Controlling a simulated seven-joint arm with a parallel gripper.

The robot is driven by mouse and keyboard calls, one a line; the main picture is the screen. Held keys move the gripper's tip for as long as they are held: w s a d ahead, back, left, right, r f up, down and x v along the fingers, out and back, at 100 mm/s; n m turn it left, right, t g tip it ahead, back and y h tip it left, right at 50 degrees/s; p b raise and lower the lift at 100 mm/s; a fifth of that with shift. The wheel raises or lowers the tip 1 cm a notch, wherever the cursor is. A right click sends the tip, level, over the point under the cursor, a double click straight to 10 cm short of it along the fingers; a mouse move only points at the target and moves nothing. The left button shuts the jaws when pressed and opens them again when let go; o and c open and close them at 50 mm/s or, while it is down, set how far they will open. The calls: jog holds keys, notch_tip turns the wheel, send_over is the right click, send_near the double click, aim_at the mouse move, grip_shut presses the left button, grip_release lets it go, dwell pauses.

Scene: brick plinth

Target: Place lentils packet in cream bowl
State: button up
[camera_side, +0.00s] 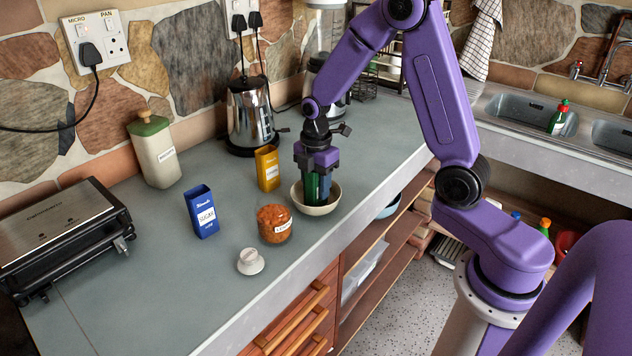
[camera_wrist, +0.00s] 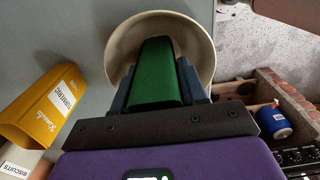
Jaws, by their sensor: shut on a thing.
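The cream bowl (camera_side: 331,207) stands on the grey worktop near its front edge; in the wrist view it is at the top centre (camera_wrist: 199,42). My gripper (camera_side: 318,193) points down over the bowl and is shut on a green packet, taken as the lentils packet (camera_wrist: 158,72). Blue fingers flank the packet in the wrist view. In the side view the packet (camera_side: 310,187) is upright between the fingers, its lower end within the bowl's outline. No label on it can be read. Whether its bottom touches the bowl is hidden.
A yellow turmeric packet (camera_side: 267,169) stands close left of the bowl. A blue sugar packet (camera_side: 202,212), an orange-filled jar (camera_side: 274,224) and a white lid (camera_side: 250,262) are further left and forward. A kettle (camera_side: 250,115) stands behind. The worktop edge is close in front.

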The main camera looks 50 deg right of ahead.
jog(key=shift+f, duration=0.1)
jog(key=o, duration=1.1)
notch_tip(320, 180, up, 13)
jog(key=shift+r, duration=0.1)
jog(key=s+a+f+m, duration=0.1)
jog(key=s+a, duration=0.1)
jog(key=s, duration=0.7)
jog(key=s+a+f+m, duration=0.1)
jog(key=s+a+m, duration=0.1)
jog(key=s, duration=0.7)
jog(key=s+a+f+m, duration=0.1)
jog(key=s+a, duration=0.3)
jog(key=s, duration=0.5)
jog(key=shift+s+f+m, duration=0.1)
jog(key=shift+s+m, duration=0.1)
jog(key=shift+m, duration=0.5)
